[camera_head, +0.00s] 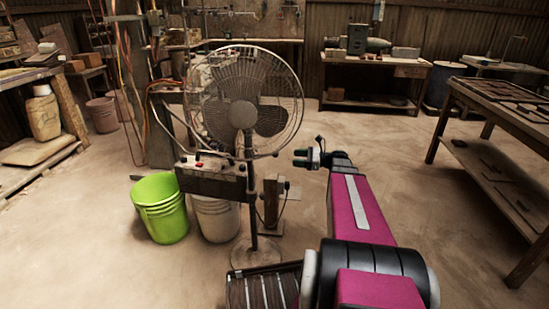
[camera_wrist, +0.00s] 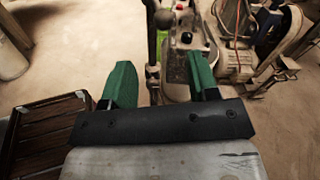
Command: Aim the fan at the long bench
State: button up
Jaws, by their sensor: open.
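A pedestal fan (camera_head: 243,75) stands left of centre in the head view. Its round wire cage and hub face roughly toward the camera, and its round base (camera_head: 255,252) rests on the floor. A long wooden bench (camera_head: 520,125) stands along the right side. My gripper (camera_head: 302,158) is just right of the fan's pole, below the cage, apart from it. In the wrist view its green fingers (camera_wrist: 160,75) are spread with nothing clearly held between them. A grey box with a red button (camera_wrist: 187,40) lies beyond the fingertips, beside a thin upright post.
A slatted crate (camera_head: 235,295) is near my arm. A back bench (camera_head: 365,65) carries a machine. Floor between the fan and right bench is mostly clear.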

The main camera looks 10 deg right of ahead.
aim_at(275, 154)
jog(key=x, duration=0.7)
jog(key=r+x, duration=0.1)
jog(key=x, duration=0.2)
jog(key=shift+w+a, duration=0.1)
jog(key=shift+w, duration=0.15)
